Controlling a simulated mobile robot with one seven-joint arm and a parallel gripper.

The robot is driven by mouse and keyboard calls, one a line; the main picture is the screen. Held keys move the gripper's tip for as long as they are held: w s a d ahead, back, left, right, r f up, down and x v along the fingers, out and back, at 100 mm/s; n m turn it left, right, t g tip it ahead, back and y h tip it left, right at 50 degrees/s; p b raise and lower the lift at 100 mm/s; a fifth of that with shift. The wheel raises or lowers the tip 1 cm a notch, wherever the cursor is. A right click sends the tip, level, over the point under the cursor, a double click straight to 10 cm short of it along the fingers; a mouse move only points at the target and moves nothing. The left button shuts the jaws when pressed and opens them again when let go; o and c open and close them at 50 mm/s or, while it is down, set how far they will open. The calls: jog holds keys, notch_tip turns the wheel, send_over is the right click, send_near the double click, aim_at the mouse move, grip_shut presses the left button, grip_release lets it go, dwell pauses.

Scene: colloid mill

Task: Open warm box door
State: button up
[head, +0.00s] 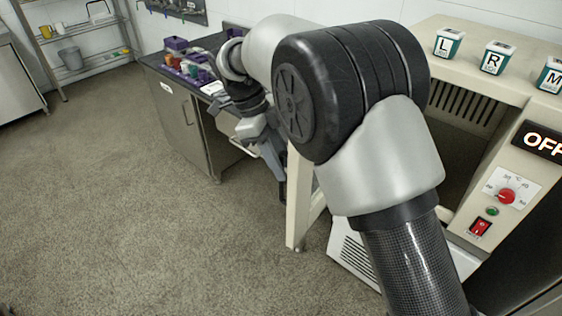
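The warm box (515,95) is a beige cabinet at the right, with its dark inside and a slotted wall (465,102) partly visible behind my arm. A beige panel (299,205), which looks like its door, stands out from the cabinet toward the left, apparently swung open. My arm hides most of the panel and any handle. My gripper (277,178) points down at the left side of this panel, close to its edge. I cannot tell whether it touches the panel. The fingers are small, dark and partly hidden, so their opening is unclear.
The box's front has an OFF display (541,143), a red dial (506,196) and a red switch (480,228). A dark-topped bench (185,118) stands behind. The floor (130,220) at left is clear.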

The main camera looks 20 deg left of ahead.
jog(key=shift+r, duration=0.1)
jog(key=w+p+v, duration=0.1)
jog(key=p+v, duration=0.3)
jog(key=v, duration=1.3)
jog(key=shift+s+p, duration=0.35)
jog(key=shift+s, duration=0.1)
jog(key=shift+a+r, duration=0.1)
